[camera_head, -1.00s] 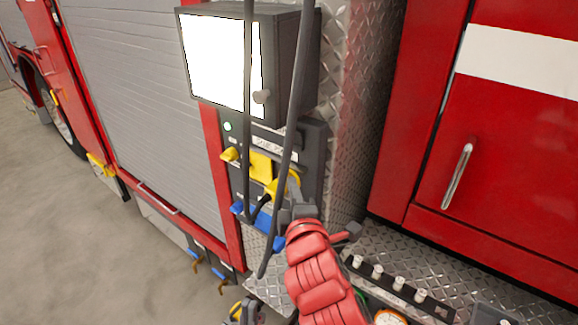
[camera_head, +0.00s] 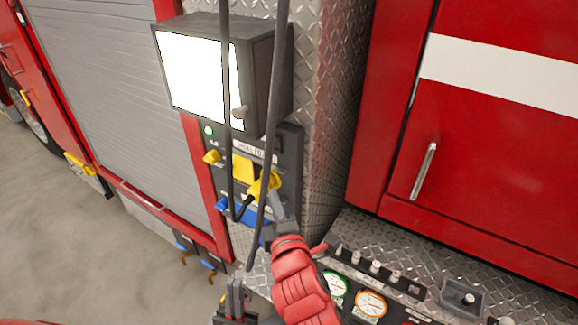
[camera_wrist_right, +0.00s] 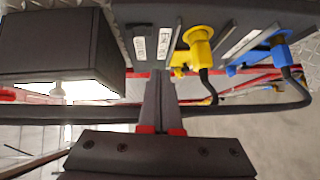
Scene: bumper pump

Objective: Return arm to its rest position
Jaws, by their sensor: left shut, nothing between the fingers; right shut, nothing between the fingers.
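My right gripper (camera_head: 277,205) is at the end of the red arm, in front of the dark control panel (camera_head: 289,163) on the truck. In the right wrist view its two fingers (camera_wrist_right: 161,90) are together with nothing between them, and they point toward the panel. A yellow connector (camera_head: 262,186) and a blue connector (camera_head: 236,209) are beside the gripper; both also show in the right wrist view. I cannot tell whether the gripper touches anything. My left gripper (camera_head: 234,292) is low at the bottom edge, shut and empty, partly cut off by the frame.
Gauges (camera_head: 370,303) and a row of knobs (camera_head: 376,267) are at lower right. A red door (camera_head: 480,150) stands at right.

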